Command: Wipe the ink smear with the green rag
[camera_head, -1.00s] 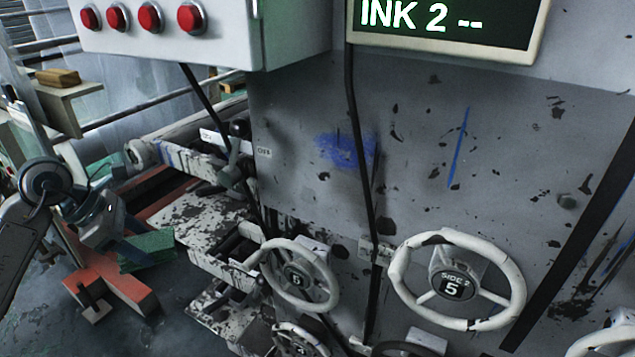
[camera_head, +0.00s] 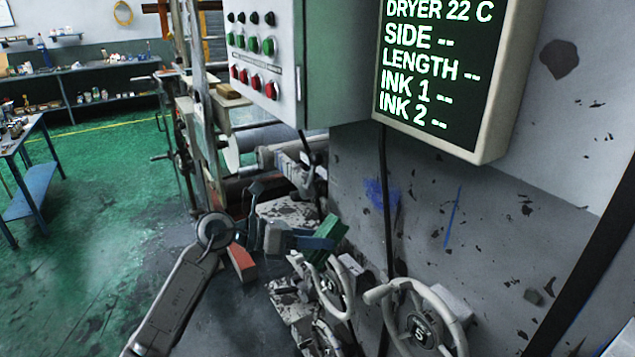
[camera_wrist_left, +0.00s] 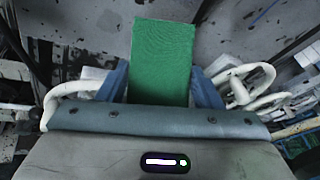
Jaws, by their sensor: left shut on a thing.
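The green rag (camera_head: 329,231) is a thick, folded block of cloth. My left gripper (camera_head: 316,242) is shut on it, and the rag sticks out beyond the blue fingers. In the left wrist view the rag (camera_wrist_left: 163,58) stands between the two fingers (camera_wrist_left: 160,90). The blue ink smear (camera_head: 376,194) is a patch on the grey machine panel, up and to the right of the rag in the head view. The black cable (camera_head: 386,200) crosses in front of its right part. The rag appears apart from the smear. My right gripper is not in view.
Pale handwheels (camera_head: 420,325) stick out from the panel below the smear. A button box (camera_head: 262,60) and a dark display (camera_head: 440,65) overhang above. A thin blue streak (camera_head: 452,217) marks the panel farther right. Green floor (camera_head: 90,200) lies open at left.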

